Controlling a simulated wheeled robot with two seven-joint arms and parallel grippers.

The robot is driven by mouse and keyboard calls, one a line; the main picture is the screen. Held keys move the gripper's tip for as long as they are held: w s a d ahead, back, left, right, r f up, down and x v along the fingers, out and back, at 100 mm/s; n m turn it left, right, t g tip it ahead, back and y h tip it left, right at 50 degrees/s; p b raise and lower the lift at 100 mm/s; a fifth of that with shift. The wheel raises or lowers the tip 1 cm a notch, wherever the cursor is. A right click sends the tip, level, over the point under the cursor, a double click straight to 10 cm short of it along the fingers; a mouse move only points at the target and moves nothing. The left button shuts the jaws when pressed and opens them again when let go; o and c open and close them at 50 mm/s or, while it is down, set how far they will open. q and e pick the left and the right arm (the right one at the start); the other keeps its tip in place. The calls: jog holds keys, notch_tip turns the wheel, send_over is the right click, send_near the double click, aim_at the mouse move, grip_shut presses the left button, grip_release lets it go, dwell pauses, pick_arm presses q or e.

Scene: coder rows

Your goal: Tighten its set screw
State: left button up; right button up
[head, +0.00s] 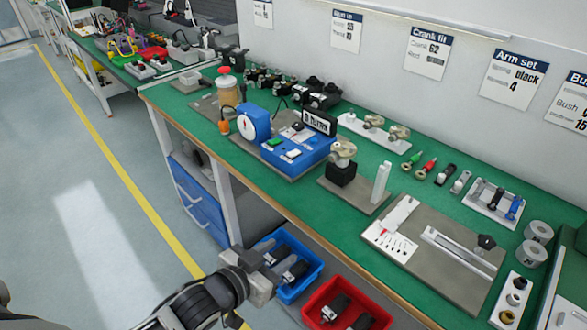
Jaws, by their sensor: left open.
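My left gripper (268,272) is open in the head view, in front of the bench and near the blue bin; I see nothing between its fingers. A set screw is too small to make out on any part. My right gripper is not in view.
The green bench (345,222) carries a blue device (297,150) with a dial, and a grey plate with a slotted rail (455,247). A blue bin (313,262) and a red bin (312,305) with dark parts stand below its front edge. The floor at left is clear.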

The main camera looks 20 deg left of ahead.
pick_arm(q)
jog(key=w+a+r+t+h+b, duration=0.1)
jog(key=w+a+r+t+b, duration=0.1)
jog(key=w, duration=0.2)
jog(key=m+t+h+b, duration=0.1)
jog(key=m+h+b, duration=0.1)
send_near(331, 159)
jog(key=shift+y, duration=0.3)
jog(key=x, duration=0.8)
jog(key=shift+d+r, duration=0.1)
jog(key=shift+d, duration=0.1)
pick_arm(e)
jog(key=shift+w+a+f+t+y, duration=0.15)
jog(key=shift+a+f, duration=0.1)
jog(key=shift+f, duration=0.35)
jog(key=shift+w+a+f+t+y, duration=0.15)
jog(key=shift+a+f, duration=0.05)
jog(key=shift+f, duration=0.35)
